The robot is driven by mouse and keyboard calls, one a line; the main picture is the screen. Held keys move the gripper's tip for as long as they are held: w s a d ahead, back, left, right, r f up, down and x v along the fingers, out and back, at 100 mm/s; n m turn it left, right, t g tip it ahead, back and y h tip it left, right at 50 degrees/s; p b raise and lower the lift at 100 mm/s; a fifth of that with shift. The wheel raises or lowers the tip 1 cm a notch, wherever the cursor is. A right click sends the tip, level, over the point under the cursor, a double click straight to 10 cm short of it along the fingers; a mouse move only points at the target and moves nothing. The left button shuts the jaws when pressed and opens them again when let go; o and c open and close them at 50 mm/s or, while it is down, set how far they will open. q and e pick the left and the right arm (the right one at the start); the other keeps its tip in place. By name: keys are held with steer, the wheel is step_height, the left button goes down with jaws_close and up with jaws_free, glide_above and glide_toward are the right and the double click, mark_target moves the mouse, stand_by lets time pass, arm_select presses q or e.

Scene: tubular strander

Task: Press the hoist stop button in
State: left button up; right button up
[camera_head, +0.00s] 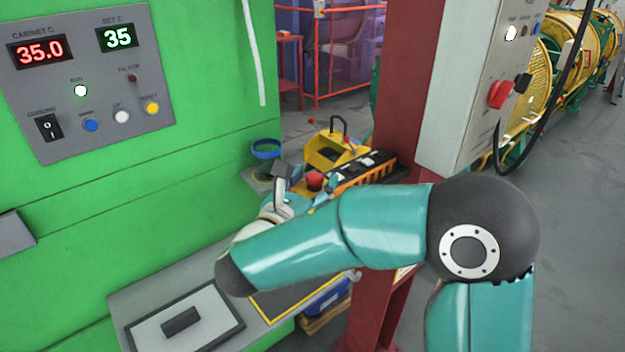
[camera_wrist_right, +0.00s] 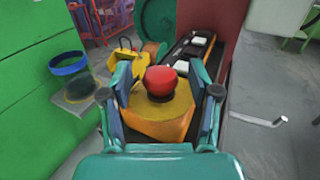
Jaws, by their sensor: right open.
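The hoist stop button is a red mushroom head (camera_head: 314,180) on a yellow housing beside a dark pendant strip with pale keys (camera_head: 368,163). In the right wrist view the red button (camera_wrist_right: 160,80) stands proud of its yellow housing (camera_wrist_right: 160,118). My right gripper (camera_head: 284,186) is just left of the button in the head view, partly hidden by my arm. In the right wrist view its open fingers (camera_wrist_right: 161,95) stand either side of the red button and housing, holding nothing. Whether they touch the housing I cannot tell. My left gripper is out of view.
A blue-rimmed cup (camera_head: 266,150) stands on a small shelf by the green cabinet (camera_head: 200,60). A red post (camera_head: 405,75) and a grey control box (camera_head: 465,90) rise to the right. A grey table with a framed panel (camera_head: 228,318) lies below my arm.

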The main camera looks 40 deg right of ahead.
steer(key=v, duration=1.1)
steer(key=shift+s+a, duration=0.15)
steer(key=shift+a, duration=0.1)
steer(key=shift+f, duration=0.1)
